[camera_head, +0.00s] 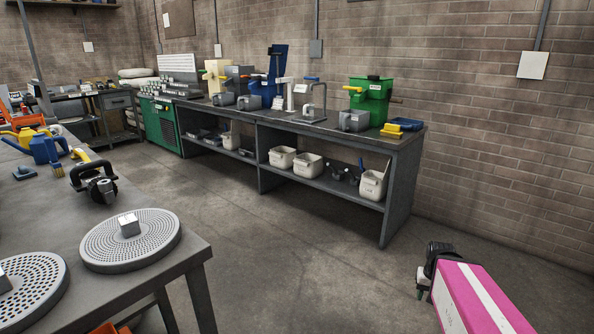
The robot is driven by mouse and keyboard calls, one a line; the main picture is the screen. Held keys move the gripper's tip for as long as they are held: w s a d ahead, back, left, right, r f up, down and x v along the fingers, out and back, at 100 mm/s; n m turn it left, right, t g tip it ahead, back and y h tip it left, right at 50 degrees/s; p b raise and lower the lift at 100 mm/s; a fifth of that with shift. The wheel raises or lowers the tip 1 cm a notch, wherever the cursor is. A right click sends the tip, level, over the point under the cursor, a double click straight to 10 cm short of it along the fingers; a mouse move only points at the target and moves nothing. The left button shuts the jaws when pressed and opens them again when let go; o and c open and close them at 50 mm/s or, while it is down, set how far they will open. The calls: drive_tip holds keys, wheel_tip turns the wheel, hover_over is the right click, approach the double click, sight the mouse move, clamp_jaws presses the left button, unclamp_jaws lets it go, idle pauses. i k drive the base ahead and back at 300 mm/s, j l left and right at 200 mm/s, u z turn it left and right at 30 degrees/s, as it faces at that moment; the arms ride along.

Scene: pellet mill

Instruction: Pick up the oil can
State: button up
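A blue can (47,150) with a thin spout pointing left stands on the near left bench, and it looks like an oil can. A similar yellow can (26,136) stands just behind it and partly overlaps it. I cannot tell from this view which one the task means. My arm shows as a pink link at the lower right, with my dark gripper (424,285) at its end. It is above the floor, far from both cans and across the aisle. Its fingers are too small and too hidden to tell whether they are open.
A long wall bench (405,155) carries machines above white tubs (373,185). The concrete floor between is clear.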

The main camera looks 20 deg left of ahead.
sight(25, 136)
drive_tip(key=i+j+u, duration=0.15)
drive_tip(key=i+u, duration=0.6)
drive_tip(key=i, duration=0.3)
drive_tip(key=i+l+u, duration=0.1)
drive_tip(key=i+u, duration=0.3)
drive_tip(key=i+l+u, duration=0.4)
drive_tip(key=i, duration=0.2)
